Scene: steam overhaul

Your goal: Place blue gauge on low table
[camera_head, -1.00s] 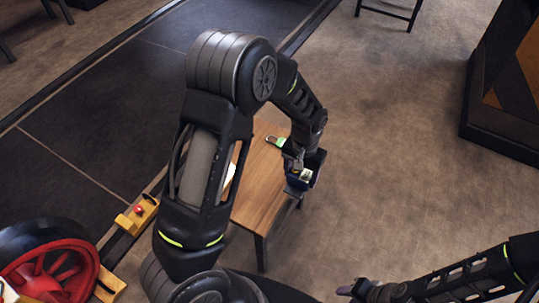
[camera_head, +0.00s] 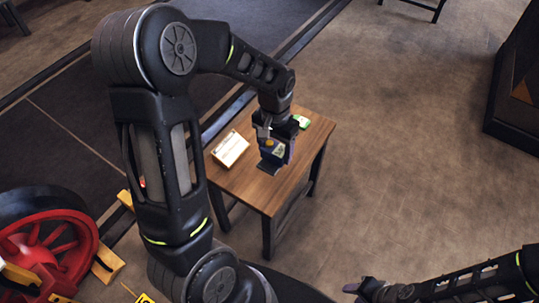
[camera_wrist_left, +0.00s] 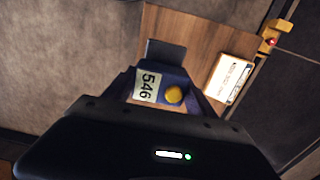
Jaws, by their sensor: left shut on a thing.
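The blue gauge (camera_head: 276,150) is between the fingers of my left gripper (camera_head: 273,147), which is shut on it. In the left wrist view the gauge (camera_wrist_left: 151,87) shows a white label reading 546 and a yellow round part. The low table (camera_head: 243,186) has a brown wooden top and dark legs; the wrist view shows its top too (camera_wrist_left: 190,30). The gauge is over the tabletop; I cannot tell whether it touches. My right gripper (camera_head: 362,290) is low at the right, away from the table, its fingers too unclear to read.
A cream box with print (camera_head: 230,149) lies on the table's left side. A dark flat piece (camera_wrist_left: 166,54) shows beside the gauge. The front tabletop is clear. A red wheel (camera_head: 45,245) stands at lower left.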

